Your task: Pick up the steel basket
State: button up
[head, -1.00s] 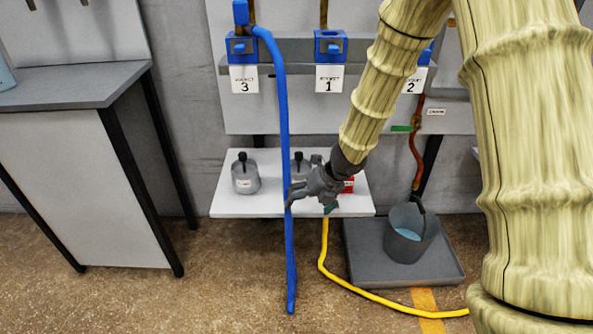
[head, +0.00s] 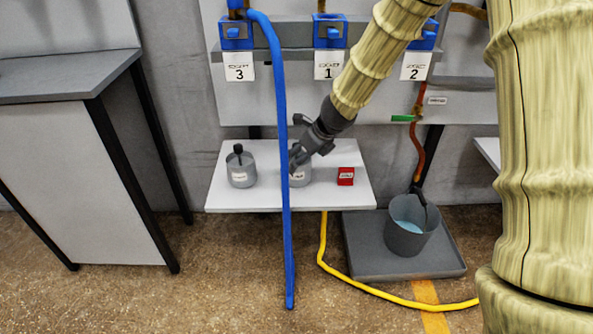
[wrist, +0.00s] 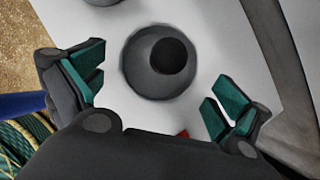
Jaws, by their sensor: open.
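No plain basket shape can be told apart. Two grey metal pots with black knobs stand on a white shelf: a left pot (head: 241,172) and a middle pot (head: 301,177), partly hidden by my gripper (head: 299,158). Their labels are too small to read. In the wrist view my open gripper (wrist: 155,90) has green-padded fingers on either side of a round grey pot (wrist: 142,75), seen from above with its black knob. The pot lies ahead of the fingertips with white shelf showing around it; I see no contact.
A red labelled box (head: 345,176) sits right of the middle pot. A blue hose (head: 286,235) hangs in front of the shelf (head: 335,200). A bucket (head: 407,238) stands in a grey tray (head: 362,268) at right. A yellow hose (head: 375,293) crosses the floor.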

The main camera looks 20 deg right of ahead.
jog(key=x, duration=0.1)
jog(key=b+x, duration=0.1)
jog(key=x, duration=0.1)
jog(key=b+x, duration=0.1)
jog(key=shift+s+f, duration=0.1)
jog(key=shift+f, duration=0.3)
jog(key=shift+a+f, duration=0.15)
jog(key=shift+f, duration=0.05)
jog(key=shift+c, duration=0.4)
jog(key=c, duration=1.1)
